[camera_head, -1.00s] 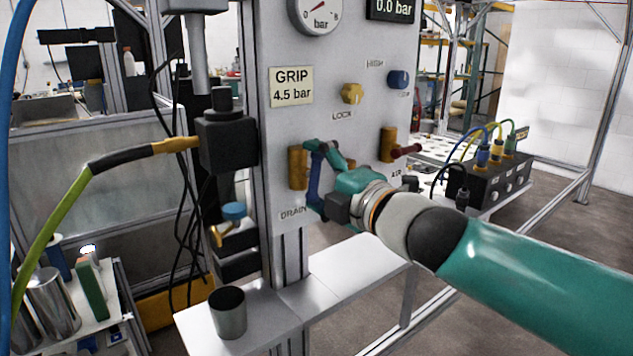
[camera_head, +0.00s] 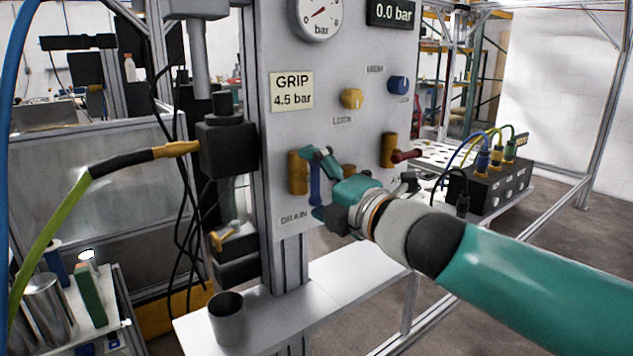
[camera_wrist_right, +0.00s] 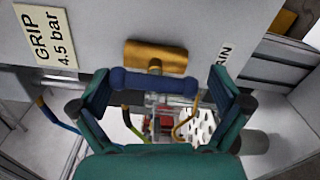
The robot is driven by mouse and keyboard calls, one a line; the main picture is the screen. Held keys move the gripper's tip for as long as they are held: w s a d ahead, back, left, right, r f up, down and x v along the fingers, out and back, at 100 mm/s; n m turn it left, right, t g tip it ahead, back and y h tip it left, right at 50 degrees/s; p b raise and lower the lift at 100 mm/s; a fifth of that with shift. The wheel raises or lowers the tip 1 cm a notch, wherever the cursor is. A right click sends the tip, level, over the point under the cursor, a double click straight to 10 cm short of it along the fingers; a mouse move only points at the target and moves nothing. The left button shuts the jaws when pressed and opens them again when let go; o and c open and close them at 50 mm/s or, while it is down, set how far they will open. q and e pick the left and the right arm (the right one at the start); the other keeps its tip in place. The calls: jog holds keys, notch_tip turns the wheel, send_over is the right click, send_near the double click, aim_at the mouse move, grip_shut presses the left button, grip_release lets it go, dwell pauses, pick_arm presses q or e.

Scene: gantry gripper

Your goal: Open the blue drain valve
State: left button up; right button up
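The blue drain valve has a brass body (camera_head: 297,173) on the grey panel above the DRAIN label. Its blue lever (camera_head: 315,184) stands upright in front of the body in the head view. In the right wrist view the blue lever (camera_wrist_right: 155,84) lies across the picture, with the brass body (camera_wrist_right: 155,57) behind it. My right gripper (camera_head: 317,184) is at the lever, one finger near each end. In the right wrist view the gripper (camera_wrist_right: 162,92) is open, with small gaps between its fingers and the lever ends. My left gripper is not in view.
A brass valve with a red handle (camera_head: 406,156) is right of my gripper. Yellow (camera_head: 351,98) and blue (camera_head: 398,85) knobs sit above. A grey cup (camera_head: 228,318) stands on the shelf (camera_head: 335,280) below. A black block with cables (camera_head: 490,187) is at right.

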jog(key=shift+s+d, duration=0.1)
jog(key=shift+s+d, duration=0.1)
jog(key=shift+s, duration=0.05)
jog(key=v, duration=1.1)
jog(key=shift+s+d, duration=0.1)
jog(key=shift+s, duration=0.05)
